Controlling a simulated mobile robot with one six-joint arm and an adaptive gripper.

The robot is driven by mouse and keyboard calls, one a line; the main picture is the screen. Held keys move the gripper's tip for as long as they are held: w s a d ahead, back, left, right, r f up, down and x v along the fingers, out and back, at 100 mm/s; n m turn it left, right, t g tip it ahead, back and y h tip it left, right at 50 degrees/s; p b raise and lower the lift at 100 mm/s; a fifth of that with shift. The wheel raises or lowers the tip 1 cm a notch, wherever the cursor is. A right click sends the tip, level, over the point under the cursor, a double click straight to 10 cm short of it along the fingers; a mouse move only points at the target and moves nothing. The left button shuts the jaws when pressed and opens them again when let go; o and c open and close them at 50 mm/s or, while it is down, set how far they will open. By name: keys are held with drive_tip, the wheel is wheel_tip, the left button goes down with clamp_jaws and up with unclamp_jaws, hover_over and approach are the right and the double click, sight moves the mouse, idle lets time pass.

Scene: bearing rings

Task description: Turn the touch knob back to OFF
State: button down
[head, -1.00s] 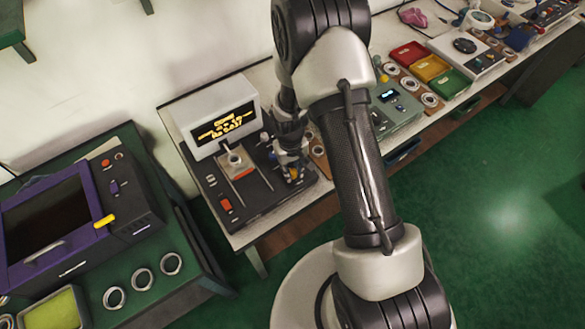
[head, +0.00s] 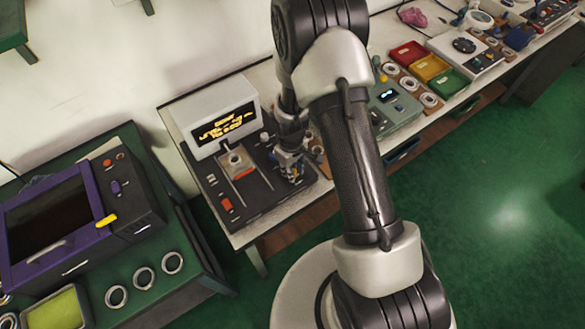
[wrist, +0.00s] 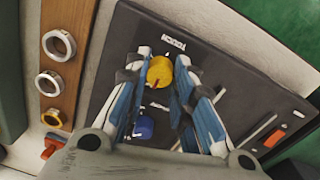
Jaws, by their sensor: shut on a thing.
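In the wrist view a yellow knob (wrist: 160,70) with a red pointer mark stands on the dark panel (wrist: 215,65) of the tester, below a small white label too small to read surely. My gripper (wrist: 165,83) has its blue fingers on either side of this knob and is shut on it. A blue knob (wrist: 143,128) sits nearer the wrist, between the fingers. In the head view my gripper (head: 292,172) is at the right side of the tester's panel (head: 255,200), and the knob is hidden there. The tester's display (head: 226,122) shows yellow text that I cannot read.
A ring sits on the tester's stage (head: 236,162), with a red switch (head: 226,204) at the panel's front. Rings lie on a wooden strip (wrist: 68,60) beside the panel. Red, yellow and green bins (head: 430,68) stand further right. A purple-framed machine (head: 60,220) is at left.

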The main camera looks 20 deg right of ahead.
drive_tip(key=shift+w, duration=0.1)
drive_tip(key=c, duration=1.3)
unclamp_jaws()
drive_tip(key=shift+c, duration=0.2)
wheel_tip(320, 180, up, 12)
drive_tip(key=shift+s+a, duration=0.2)
